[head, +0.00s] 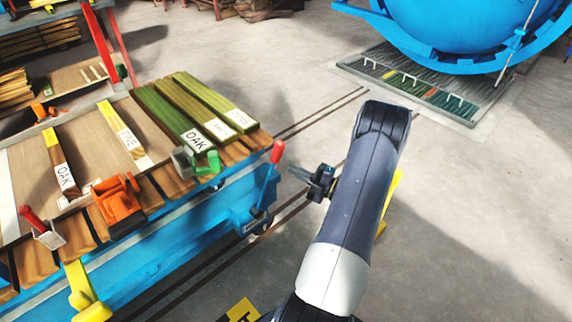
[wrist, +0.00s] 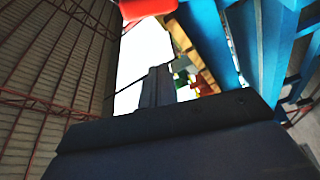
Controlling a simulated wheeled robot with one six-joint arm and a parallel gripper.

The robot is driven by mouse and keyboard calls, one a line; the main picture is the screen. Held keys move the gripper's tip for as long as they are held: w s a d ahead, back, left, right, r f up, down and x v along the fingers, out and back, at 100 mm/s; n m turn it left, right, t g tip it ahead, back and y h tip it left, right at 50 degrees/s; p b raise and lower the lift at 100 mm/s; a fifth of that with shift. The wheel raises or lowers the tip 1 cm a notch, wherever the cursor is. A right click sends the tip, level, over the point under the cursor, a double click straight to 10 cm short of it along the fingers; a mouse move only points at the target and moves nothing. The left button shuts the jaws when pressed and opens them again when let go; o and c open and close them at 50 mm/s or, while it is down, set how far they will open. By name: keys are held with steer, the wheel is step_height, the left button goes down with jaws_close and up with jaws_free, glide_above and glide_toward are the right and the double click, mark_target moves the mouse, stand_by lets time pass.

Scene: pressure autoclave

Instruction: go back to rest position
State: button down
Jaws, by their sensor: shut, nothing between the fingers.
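My gripper (head: 318,182) shows in the head view at the left side of my raised arm. It points left, toward the right end of the workbench, with free air around it. In the wrist view my gripper (wrist: 157,88) appears as a narrow dark shape at the middle, with its fingers together and nothing held. The wrist camera faces upward past the bench's blue frame to the roof and a bright opening. A red lever knob (head: 277,151) on the bench end stands close to the left of my gripper. A red shape (wrist: 148,8) is at the top of the wrist view.
The workbench (head: 215,232) at left bears green and bare planks labelled OAK and PINE, with orange and green tools. A blue autoclave (head: 450,25) stands at the back right over a floor grate (head: 425,85). The concrete floor (head: 490,200) at right is clear.

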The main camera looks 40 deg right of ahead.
mark_target(279, 157)
steer(key=shift+s, duration=0.35)
steer(key=shift+w, duration=0.1)
steer(key=w, duration=0.3)
steer(key=w+b, duration=0.1)
steer(key=w, duration=0.2)
steer(key=w+b, duration=0.1)
steer(key=w, duration=0.2)
steer(key=shift+w+a+f, duration=0.1)
steer(key=shift+w+a, duration=0.05)
steer(key=shift+a, duration=0.1)
steer(key=shift+d+b, duration=0.4)
